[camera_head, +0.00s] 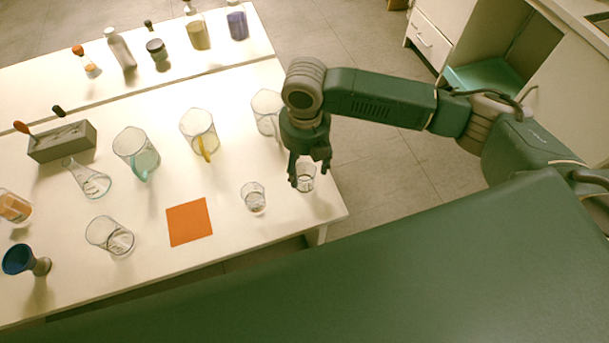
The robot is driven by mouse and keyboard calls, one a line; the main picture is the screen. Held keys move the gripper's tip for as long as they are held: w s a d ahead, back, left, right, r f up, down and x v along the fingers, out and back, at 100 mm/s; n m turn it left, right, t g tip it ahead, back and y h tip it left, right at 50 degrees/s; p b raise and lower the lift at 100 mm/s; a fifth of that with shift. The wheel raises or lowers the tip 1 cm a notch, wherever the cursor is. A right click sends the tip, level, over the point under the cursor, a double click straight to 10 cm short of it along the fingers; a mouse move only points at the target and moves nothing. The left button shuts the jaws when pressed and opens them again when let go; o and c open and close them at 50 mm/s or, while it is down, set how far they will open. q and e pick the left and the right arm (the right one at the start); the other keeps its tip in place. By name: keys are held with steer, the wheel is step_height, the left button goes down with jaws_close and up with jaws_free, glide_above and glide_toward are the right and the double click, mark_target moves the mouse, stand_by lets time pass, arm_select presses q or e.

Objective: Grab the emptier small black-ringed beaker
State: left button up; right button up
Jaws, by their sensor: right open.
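My right gripper (310,172) points down at the right end of the white table, with its fingers apart. A small clear beaker (305,183) stands between and just below the fingertips, partly hidden by them; I cannot tell whether they touch it. A second small clear beaker (254,198) stands to its left, apart from the gripper. Dark lines show around both small beakers, but the ring colours and fill levels are too small to tell surely. My left gripper is out of view.
An orange square (189,222) lies left of the small beakers. A larger beaker (110,236) stands further left. Glass jugs with teal (144,160) and yellow (206,145) handles stand behind, and a clear vessel (267,111) stands close to my right arm. The table's right edge is near.

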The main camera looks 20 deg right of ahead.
mark_target(305, 176)
steer(key=shift+f, duration=0.3)
step_height(305, 176, down, 4)
steer(key=shift+w+f+p, duration=0.15)
steer(key=shift+f+p, duration=0.1)
steer(key=shift+p, duration=0.45)
steer(key=shift+d+f, duration=0.1)
steer(key=shift+f, duration=0.25)
steer(key=shift+c, duration=0.8)
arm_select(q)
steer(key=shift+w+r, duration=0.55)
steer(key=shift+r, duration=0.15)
arm_select(e)
steer(key=c, duration=1.1)
